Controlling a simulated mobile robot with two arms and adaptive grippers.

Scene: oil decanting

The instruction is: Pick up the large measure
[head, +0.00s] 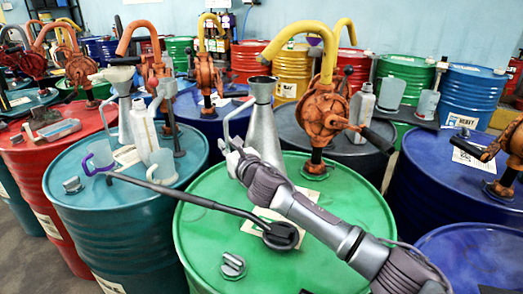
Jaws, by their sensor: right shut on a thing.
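The large measure (262,122) is a tall grey metal can with a conical upper part, a flared dark mouth and a side handle. It is upright over the back left of the green drum (345,218). My right gripper (236,150) is shut on it at its lower left, by the handle. My right wrist and forearm cross in front of the measure's lower part, so I cannot tell whether its base touches the drum lid. My left gripper is not in view.
An orange pump (322,115) with a yellow hose stands close right of the measure. A long dark tool (205,203) reaches from the green drum over the teal drum (75,205).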

